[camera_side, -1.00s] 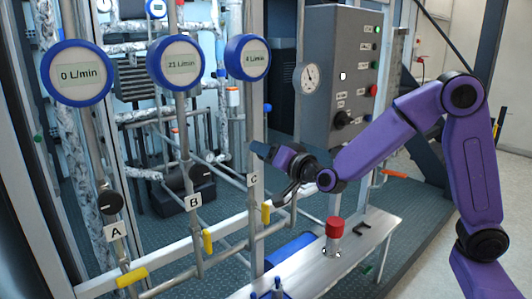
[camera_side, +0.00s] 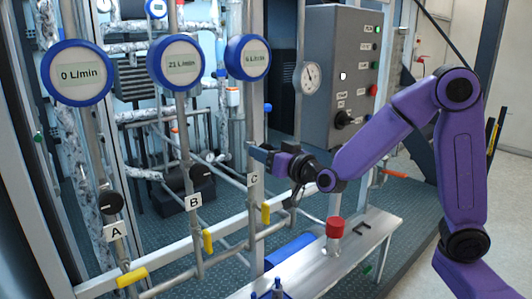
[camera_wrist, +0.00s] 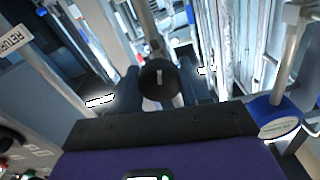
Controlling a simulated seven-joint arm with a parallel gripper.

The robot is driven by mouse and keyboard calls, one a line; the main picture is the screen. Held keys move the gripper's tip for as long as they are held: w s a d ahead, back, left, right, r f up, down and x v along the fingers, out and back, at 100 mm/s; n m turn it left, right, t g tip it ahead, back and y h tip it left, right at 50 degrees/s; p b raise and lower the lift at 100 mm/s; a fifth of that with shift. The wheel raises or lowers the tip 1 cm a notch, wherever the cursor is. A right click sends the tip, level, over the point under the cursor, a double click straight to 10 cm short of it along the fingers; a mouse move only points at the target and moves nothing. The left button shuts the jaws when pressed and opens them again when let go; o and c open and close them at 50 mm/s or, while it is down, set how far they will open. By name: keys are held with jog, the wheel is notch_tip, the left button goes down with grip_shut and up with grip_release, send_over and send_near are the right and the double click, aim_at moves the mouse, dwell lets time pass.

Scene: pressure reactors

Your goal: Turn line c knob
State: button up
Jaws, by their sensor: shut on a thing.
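The line C knob (camera_wrist: 158,82) is black and round with a pale mark that runs nearly upright in the wrist view. My gripper (camera_wrist: 160,92) has one dark finger on each side of it and is shut on it. In the side view my gripper (camera_side: 258,154) is at the line C pipe, just above the C label (camera_side: 252,180), and hides the knob. The line C meter (camera_side: 248,58) has a blue rim; its small reading looks like 6 L/min.
Line A's knob (camera_side: 111,203) and line B's knob (camera_side: 201,174) stand to the left. Yellow valve handles (camera_side: 208,242) sit below. A grey control box (camera_side: 338,80) is behind my arm.

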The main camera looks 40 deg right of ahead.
jog(key=n, duration=0.5)
jog(key=shift+n, duration=0.4)
dwell(0.3)
jog(key=o, duration=1.1)
jog(key=shift+c, duration=0.2)
jog(key=shift+s, duration=0.1)
jog(key=s, duration=1.7)
jog(key=shift+s, duration=0.1)
